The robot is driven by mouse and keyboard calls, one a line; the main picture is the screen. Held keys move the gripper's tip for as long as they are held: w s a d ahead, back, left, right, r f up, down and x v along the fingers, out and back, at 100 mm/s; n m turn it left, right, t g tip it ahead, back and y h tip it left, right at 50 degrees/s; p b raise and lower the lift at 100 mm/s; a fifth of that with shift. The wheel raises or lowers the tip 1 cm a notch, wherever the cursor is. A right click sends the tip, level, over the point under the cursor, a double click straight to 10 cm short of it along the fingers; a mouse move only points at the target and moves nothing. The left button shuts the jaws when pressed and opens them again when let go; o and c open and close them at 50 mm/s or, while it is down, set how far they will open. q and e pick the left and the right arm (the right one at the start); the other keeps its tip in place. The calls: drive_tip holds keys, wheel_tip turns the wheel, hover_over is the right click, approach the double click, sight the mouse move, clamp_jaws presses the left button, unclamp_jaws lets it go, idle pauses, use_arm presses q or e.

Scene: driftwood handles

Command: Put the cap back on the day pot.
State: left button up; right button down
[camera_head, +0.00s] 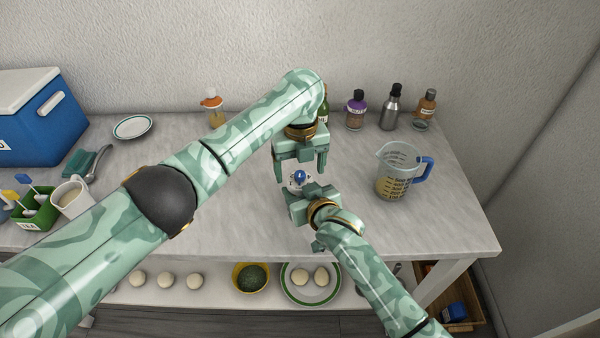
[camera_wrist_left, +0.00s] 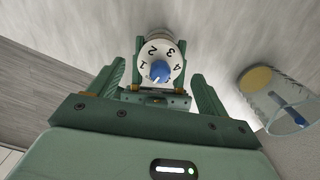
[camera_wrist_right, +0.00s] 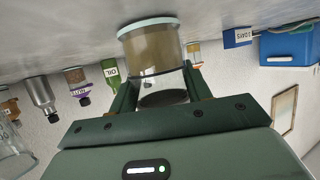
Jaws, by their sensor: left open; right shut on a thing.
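A round white dial with numbers and a blue knob (camera_wrist_left: 160,70) faces my left wrist camera; it also shows in the head view (camera_head: 299,176). A glass jar (camera_wrist_right: 152,48) with brownish contents, seemingly the day pot, shows in the right wrist view. My right gripper (camera_head: 308,192) is shut on the pot near its upper end. It also shows in the left wrist view, beside the dial. My left gripper (camera_head: 300,165) is open above, its fingers either side of the dial and apart from it. I cannot tell whether the dial is the cap or is seated on the pot.
A measuring jug (camera_head: 397,174) stands right of the grippers. Several bottles (camera_head: 390,107) stand along the back. A blue cooler (camera_head: 38,125), a plate (camera_head: 132,127), a mug (camera_head: 72,198) and a green caddy (camera_head: 36,212) are at the left. The table's front middle is clear.

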use_arm(q)
drive_tip(key=shift+r, duration=1.15)
drive_tip(key=o, duration=0.5)
wheel_tip(320, 180, up, 12)
drive_tip(key=shift+f, duration=0.1)
use_arm(e)
drive_tip(key=c, duration=0.6)
unclamp_jaws()
use_arm(q)
drive_tip(key=shift+s+r+p, duration=0.15)
drive_tip(key=shift+r+p, duration=2.2)
drive_tip(key=shift+r, duration=0.55)
use_arm(e)
drive_tip(key=shift+v, duration=8.15)
